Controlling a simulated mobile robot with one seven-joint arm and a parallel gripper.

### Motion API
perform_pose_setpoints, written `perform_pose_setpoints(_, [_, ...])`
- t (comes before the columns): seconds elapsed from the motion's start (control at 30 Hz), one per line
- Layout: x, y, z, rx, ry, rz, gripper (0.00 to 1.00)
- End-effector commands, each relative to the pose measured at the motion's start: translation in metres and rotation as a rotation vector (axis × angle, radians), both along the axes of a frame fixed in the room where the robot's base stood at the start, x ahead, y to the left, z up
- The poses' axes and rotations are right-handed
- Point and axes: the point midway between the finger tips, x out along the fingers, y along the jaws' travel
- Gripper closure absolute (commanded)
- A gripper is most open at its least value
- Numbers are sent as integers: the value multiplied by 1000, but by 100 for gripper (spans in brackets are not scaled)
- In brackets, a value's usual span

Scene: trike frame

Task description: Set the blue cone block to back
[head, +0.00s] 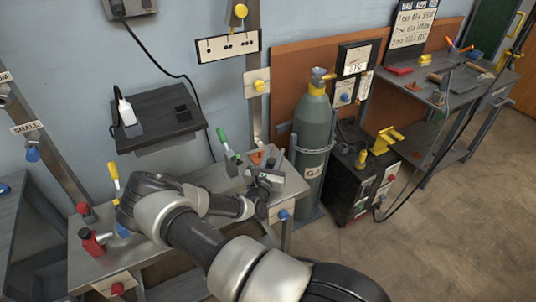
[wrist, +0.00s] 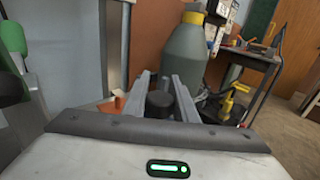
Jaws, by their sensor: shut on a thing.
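My gripper (head: 266,182) is over the right end of the metal workbench (head: 200,183). In the wrist view its two grey fingers (wrist: 160,86) are shut on a dark, round-topped thing (wrist: 158,104). The fingers and body hide much of it, and it looks black rather than blue. I cannot clearly make out a blue cone block. Small blue parts show in the head view: a blue knob (head: 283,214) on the bench's right front, and a blue cone-like piece (head: 33,154) below the "SMALL" label at the left.
A green-handled tool (head: 224,139) and an orange piece (head: 257,157) are near my gripper. Red pieces (head: 92,242) and a yellow-handled tool (head: 114,178) stand at the bench's left. A grey gas cylinder (head: 313,140) stands close right. Open floor lies farther right.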

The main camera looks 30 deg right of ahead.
Motion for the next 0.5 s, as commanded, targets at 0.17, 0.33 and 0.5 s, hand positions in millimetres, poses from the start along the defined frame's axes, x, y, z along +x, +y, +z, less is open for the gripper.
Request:
perform_pose_setpoints(0.17, [0,-7,-1,1,1,-1,100])
perform_pose_setpoints(0.33, [-1,-8,0,1,1,-3,100])
perform_pose_setpoints(0.5, [-1,-8,0,1,1,-2,56])
